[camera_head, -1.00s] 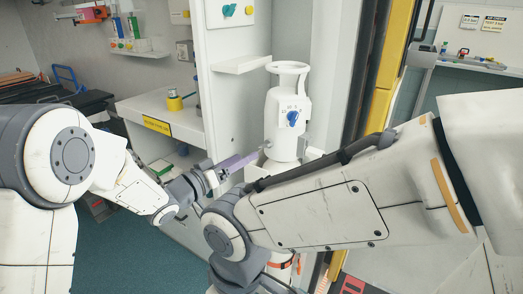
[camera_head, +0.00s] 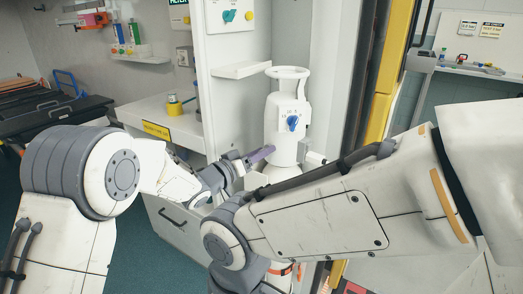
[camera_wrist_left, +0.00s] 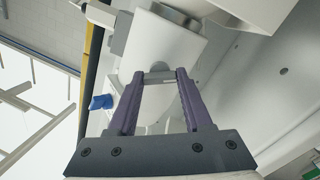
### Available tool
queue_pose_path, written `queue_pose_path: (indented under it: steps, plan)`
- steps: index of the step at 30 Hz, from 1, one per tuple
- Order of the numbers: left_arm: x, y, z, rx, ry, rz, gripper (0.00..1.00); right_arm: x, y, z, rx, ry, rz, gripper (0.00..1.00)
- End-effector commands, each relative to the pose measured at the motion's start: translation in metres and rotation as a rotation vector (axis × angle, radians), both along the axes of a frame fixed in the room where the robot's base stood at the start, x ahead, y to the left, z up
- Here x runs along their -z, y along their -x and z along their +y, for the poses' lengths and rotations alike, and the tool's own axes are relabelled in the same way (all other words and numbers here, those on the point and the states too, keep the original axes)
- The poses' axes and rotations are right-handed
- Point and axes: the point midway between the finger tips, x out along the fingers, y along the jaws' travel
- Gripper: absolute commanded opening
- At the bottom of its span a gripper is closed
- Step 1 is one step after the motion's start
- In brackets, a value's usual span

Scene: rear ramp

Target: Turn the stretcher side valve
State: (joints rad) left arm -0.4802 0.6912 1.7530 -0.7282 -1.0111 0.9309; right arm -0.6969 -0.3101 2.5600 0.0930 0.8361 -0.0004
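A white cylinder (camera_head: 285,132) with a round collar on top stands upright in the alcove. A blue knob (camera_head: 292,123) sits on its front, with small dark marks above it. In the left wrist view a blue knob (camera_wrist_left: 101,102) shows left of the fingers. My left gripper (camera_head: 266,153) points at the cylinder's left side, lower than the knob and apart from it. In the left wrist view its purple fingers (camera_wrist_left: 160,76) are spread with nothing held between them. My right arm crosses in front of the cylinder's lower part, and its gripper is not visible.
A white panel with a teal knob (camera_head: 229,15) and a small shelf (camera_head: 241,69) stand left of the cylinder. A yellow post (camera_head: 384,90) rises to the right. A white counter (camera_head: 163,121) lies behind my left arm.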

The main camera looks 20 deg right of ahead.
Motion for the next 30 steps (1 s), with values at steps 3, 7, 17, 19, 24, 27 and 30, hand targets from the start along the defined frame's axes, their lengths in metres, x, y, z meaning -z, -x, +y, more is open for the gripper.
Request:
queue_pose_path:
  steps: [3,7,17,19,24,27,30]
  plan:
    - [-0.001,0.001,-0.001,0.003,0.001,-0.002,0.0,0.0,0.0,0.0,0.0,0.0,0.0,0.5]
    - [-0.001,0.001,-0.001,0.004,-0.001,-0.006,0.0,0.0,0.0,0.0,0.0,0.0,0.0,0.5]
    - [0.0,0.002,-0.001,0.006,-0.057,-0.114,0.0,0.007,0.0,0.0,0.0,0.0,0.0,0.5]
    - [0.0,0.002,-0.002,0.007,-0.082,-0.16,0.0,0.01,0.0,0.0,0.0,0.0,0.0,0.5]
    - [0.001,0.002,-0.002,0.008,-0.153,-0.294,0.0,0.018,0.0,0.0,0.0,0.0,0.0,0.5]
    - [0.001,0.002,-0.002,0.008,-0.196,-0.379,0.0,0.024,0.0,0.0,0.0,0.0,0.0,0.5]
    - [0.001,0.002,-0.002,0.007,-0.24,-0.463,0.0,0.029,0.0,0.0,0.0,0.0,0.0,0.5]
